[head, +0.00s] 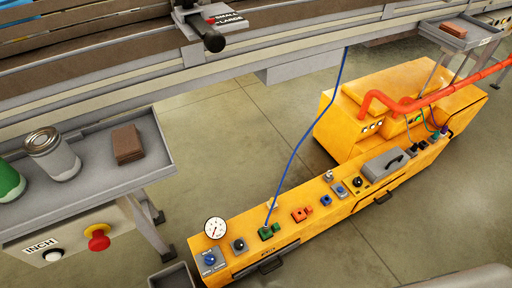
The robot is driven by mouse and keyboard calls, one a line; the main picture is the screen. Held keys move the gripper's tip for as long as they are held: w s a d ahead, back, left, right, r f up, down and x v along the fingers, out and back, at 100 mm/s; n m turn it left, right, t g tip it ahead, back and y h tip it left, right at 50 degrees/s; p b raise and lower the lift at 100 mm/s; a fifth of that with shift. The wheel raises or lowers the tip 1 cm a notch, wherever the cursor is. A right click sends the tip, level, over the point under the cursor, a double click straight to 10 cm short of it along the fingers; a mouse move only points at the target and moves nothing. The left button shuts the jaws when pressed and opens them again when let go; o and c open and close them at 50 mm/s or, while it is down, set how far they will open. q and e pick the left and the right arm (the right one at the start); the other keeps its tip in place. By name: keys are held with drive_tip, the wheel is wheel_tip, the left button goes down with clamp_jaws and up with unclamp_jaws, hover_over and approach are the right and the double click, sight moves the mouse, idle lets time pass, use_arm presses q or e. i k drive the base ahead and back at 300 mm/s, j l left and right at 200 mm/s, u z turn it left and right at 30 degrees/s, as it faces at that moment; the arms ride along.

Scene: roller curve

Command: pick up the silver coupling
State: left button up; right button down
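I cannot clearly make out a silver coupling. A small pale, silvery piece (328,175) sits at the back edge of the yellow panel (222,246), too small to identify. Another small pale piece (272,205) sits farther left on the panel's back edge. A blue hose (306,132) hangs from above and runs down to a green block (268,231) on the panel. A silver-grey can (52,155) stands upright on the grey side tray at left. Neither of my grippers is in view.
The grey tray (95,185) also holds a green can (9,182) and brown blocks (127,144). A red button (98,238) is below it. An orange pipe (440,100) crosses the yellow machine (345,135). Open floor (230,130) lies between conveyor and panel.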

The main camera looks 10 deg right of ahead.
sight(265, 228)
drive_tip(key=k+j, duration=0.15)
drive_tip(key=k, duration=0.3)
drive_tip(key=k+j, duration=0.15)
drive_tip(key=k, duration=0.35)
drive_tip(key=k+j, duration=0.15)
drive_tip(key=k, duration=0.3)
